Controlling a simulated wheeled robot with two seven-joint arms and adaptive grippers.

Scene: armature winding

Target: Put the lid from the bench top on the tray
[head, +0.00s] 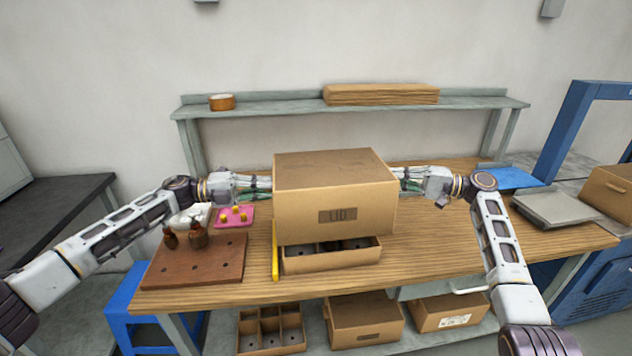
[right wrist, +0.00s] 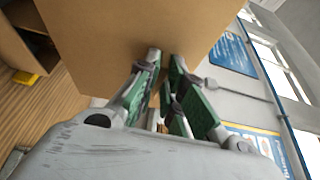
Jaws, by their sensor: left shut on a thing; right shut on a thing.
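The lid (head: 300,210) is a large brown cardboard box shape marked "LID", upright and roughly level above the bench top. My left gripper (head: 266,184) is shut on its left side and my right gripper (head: 398,178) is shut on its right side. In the right wrist view the lid (right wrist: 110,40) fills the upper part, with the right fingers (right wrist: 165,62) at its edge. The tray (head: 332,264), a low cardboard box with dark compartments, sits on the bench below the lid. The lid hides its back part; I cannot tell the exact gap between them.
A yellow strip (head: 275,252) stands close by the tray's left side. A grey flat device (head: 553,207) is at right. A shelf (head: 285,104) runs behind. The bench front right is clear.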

